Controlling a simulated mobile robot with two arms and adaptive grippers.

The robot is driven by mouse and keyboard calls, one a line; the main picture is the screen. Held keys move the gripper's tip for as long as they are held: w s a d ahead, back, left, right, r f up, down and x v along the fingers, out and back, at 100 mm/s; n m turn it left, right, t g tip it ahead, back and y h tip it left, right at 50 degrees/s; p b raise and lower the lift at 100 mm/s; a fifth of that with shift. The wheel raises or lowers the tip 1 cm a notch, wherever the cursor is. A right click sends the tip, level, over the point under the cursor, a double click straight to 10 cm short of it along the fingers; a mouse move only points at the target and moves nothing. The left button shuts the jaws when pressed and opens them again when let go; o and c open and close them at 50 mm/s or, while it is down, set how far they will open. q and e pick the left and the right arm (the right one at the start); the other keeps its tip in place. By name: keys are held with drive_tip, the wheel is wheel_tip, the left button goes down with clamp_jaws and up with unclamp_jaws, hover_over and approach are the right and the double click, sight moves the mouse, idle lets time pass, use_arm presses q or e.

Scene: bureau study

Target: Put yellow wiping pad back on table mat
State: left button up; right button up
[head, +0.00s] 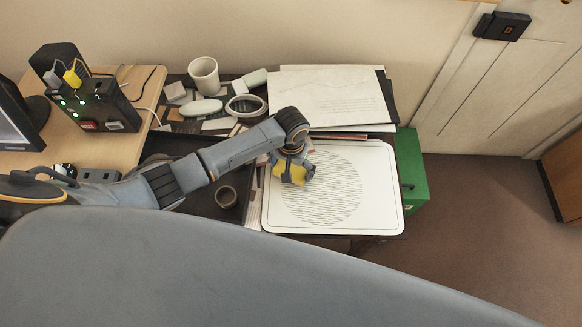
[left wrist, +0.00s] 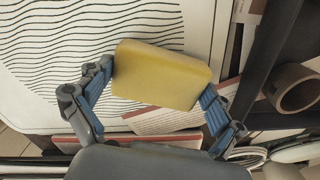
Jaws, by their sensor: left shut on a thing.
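The yellow wiping pad (left wrist: 160,75) is held between the two fingers of my left gripper (left wrist: 155,95). In the head view the pad (head: 291,173) shows under my left gripper (head: 292,168), over the left part of the table mat. The table mat (head: 375,205) is white with rounded corners and a round pattern of wavy black lines. In the left wrist view the mat (left wrist: 60,50) lies below and beyond the pad. I cannot tell whether the pad touches it. My right gripper is not in view.
Papers (head: 330,98) lie behind the mat. A white cup (head: 204,75) and several small items stand at the back left. A brown ring-shaped cup (head: 226,197) is left of the mat. A green box (head: 412,170) is at its right. A black device (head: 85,90) stands on the wooden desk.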

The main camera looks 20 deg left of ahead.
sight(291, 169)
use_arm(q)
drive_tip(key=shift+f, duration=0.15)
drive_tip(key=o, duration=0.8)
drive_tip(key=shift+c, duration=0.2)
wheel_tip(291, 169, up, 12)
drive_tip(key=shift+r, duration=0.2)
